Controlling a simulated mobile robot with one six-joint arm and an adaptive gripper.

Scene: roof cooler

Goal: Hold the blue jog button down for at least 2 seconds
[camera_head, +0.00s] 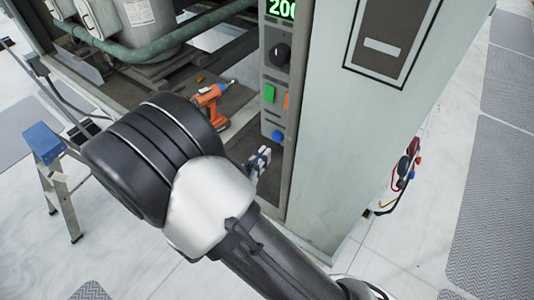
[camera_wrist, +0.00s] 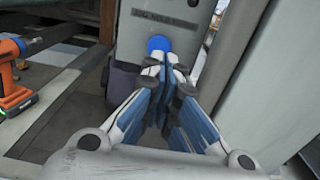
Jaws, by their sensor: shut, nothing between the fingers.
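The blue jog button (camera_head: 277,136) is a round knob at the bottom of a grey control panel (camera_head: 271,120). It also shows in the wrist view (camera_wrist: 158,43), just beyond my fingertips. My gripper (camera_head: 262,153) is shut and empty, just below and in front of the button in the head view. In the wrist view its shut fingertips (camera_wrist: 166,62) overlap the lower edge of the button. I cannot tell whether they touch it. The button's lower edge is hidden by the fingertips in the wrist view.
Above the button are a green button (camera_head: 269,93), an orange switch (camera_head: 286,101), a black knob (camera_head: 279,54) and a green display (camera_head: 282,8). An orange drill (camera_head: 211,100) lies on the shelf left of the panel. A blue-topped stepladder (camera_head: 43,140) stands far left.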

